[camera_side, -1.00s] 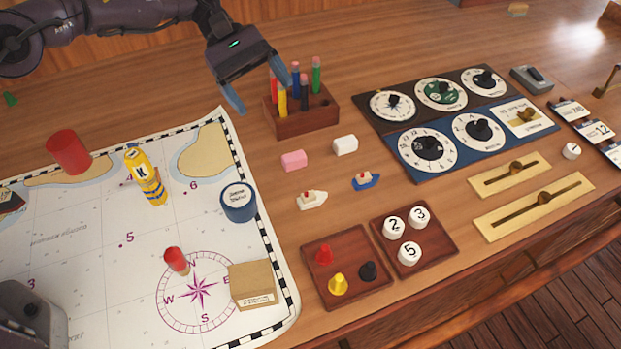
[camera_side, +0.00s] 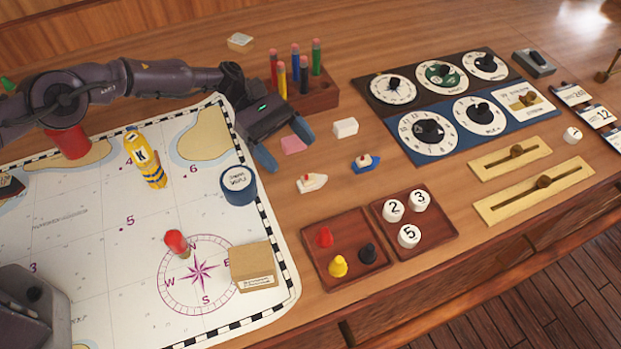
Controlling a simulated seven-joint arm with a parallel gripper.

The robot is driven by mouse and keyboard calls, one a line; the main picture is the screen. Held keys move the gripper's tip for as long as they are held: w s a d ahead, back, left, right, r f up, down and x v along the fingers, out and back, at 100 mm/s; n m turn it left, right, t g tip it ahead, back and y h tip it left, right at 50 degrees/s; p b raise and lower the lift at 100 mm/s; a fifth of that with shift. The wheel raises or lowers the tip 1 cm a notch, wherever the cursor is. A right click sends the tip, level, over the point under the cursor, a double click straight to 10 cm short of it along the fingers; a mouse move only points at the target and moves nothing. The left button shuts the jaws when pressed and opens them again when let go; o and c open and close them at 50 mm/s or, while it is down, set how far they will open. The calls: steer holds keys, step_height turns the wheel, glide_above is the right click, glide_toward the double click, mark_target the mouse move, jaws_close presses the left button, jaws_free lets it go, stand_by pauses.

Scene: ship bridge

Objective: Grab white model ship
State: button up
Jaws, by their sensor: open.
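The white model ship (camera_side: 312,183) has a small red and yellow top and sits on the wooden table, right of the chart's edge. My gripper (camera_side: 288,152) is open, its two blue fingertips apart, behind the white ship and pointing toward the front right.
A white block (camera_side: 345,128) lies right of my gripper. A pen holder (camera_side: 318,95) stands behind it. A blue round tin (camera_side: 238,186) is to the left on the chart (camera_side: 100,270). A brown tray with red, yellow and black pawns (camera_side: 318,270) lies in front.

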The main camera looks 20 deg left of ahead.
mark_target(306, 176)
steer(key=shift+x, duration=2.8)
steer(key=shift+s+a+f, duration=0.15)
steer(key=shift+s+f, duration=0.05)
jaws_close()
jaws_free()
steer(key=shift+a, duration=0.1)
steer(key=v, duration=1.2)
steer(key=shift+w+r, duration=0.25)
steer(key=shift+w+a+r, duration=0.1)
steer(key=shift+a+r, duration=0.1)
steer(key=c, duration=0.3)
